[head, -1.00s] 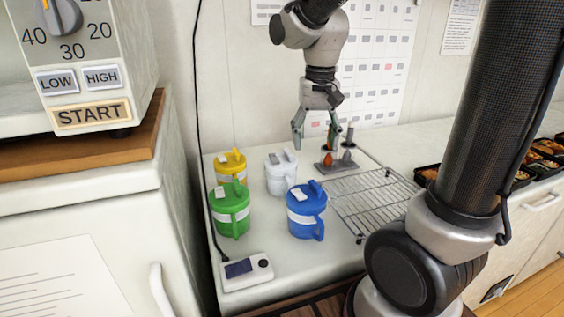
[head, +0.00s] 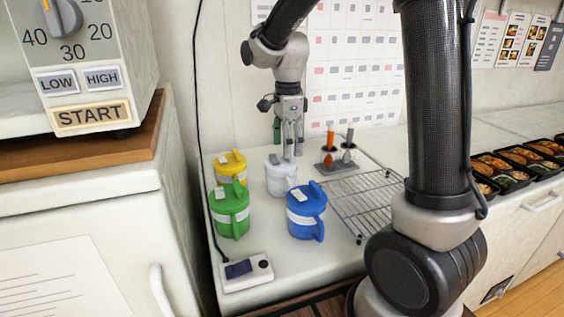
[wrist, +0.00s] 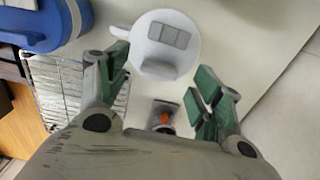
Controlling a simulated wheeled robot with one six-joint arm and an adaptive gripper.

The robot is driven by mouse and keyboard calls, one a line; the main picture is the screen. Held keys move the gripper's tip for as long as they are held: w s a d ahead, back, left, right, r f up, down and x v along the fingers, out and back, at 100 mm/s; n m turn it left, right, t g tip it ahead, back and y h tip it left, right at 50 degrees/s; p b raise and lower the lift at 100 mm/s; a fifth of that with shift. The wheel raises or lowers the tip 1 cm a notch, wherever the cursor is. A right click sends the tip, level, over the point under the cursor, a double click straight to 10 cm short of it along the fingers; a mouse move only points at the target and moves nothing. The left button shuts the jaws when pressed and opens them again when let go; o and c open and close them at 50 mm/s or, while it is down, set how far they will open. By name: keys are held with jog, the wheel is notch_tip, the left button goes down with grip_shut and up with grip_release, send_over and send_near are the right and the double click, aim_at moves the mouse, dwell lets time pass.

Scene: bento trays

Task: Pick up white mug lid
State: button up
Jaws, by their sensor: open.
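The white mug (head: 278,184) stands on the counter among the coloured mugs, with its white lid (head: 279,161) on top. In the wrist view the round white lid (wrist: 168,28) shows from above, with a grey label and a raised tab. My gripper (head: 291,155) hangs pointing down just above and slightly to the right of the lid in the head view, and hides part of it. In the wrist view my gripper (wrist: 163,72) is open with green-padded fingers spread apart. The lid's tab lies near the gap between them, and nothing is held.
A yellow mug (head: 230,166), a green mug (head: 230,212) and a blue mug (head: 306,212) stand close by. A wire rack (head: 367,203) and a holder with orange and grey handled tools (head: 337,165) are to the right. A white device (head: 246,273) lies in front.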

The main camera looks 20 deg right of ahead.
notch_tip(320, 180, down, 2)
jog(key=shift+f, duration=0.2)
jog(key=c, duration=1.1)
jog(key=shift+o, duration=0.2)
notch_tip(320, 180, up, 9)
jog(key=shift+f, duration=4)
